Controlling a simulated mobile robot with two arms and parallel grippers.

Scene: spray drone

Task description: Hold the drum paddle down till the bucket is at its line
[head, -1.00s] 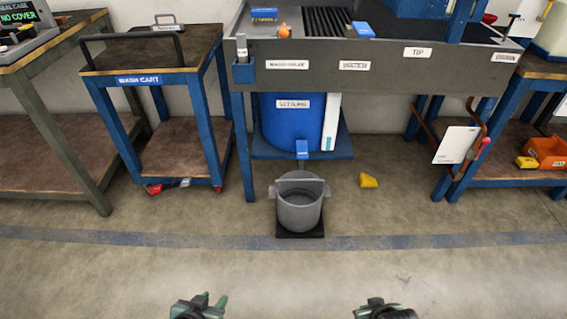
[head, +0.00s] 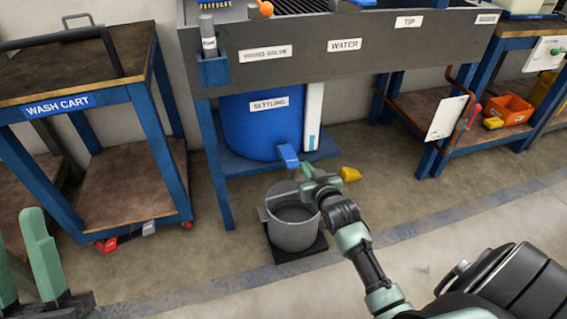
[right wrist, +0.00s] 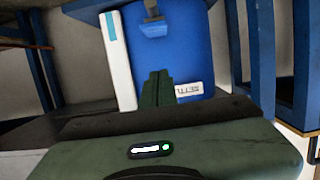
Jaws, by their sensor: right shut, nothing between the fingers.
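The blue settling drum (head: 262,130) stands on a shelf under the grey bench. Its blue paddle (head: 288,155) sticks out at the drum's lower front and also shows in the right wrist view (right wrist: 153,28). My right gripper (head: 306,173) is shut and empty, just right of and below the paddle, over the bucket's rim. In the right wrist view its fingers (right wrist: 157,86) point at the drum, apart from the paddle. My left gripper (head: 18,232) is open and empty at lower left.
The bucket stands on a black base (head: 298,250). A yellow object (head: 350,174) lies on the floor to the right. The wash cart (head: 75,103) stands at left, and a side table with an orange bin (head: 511,109) at right.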

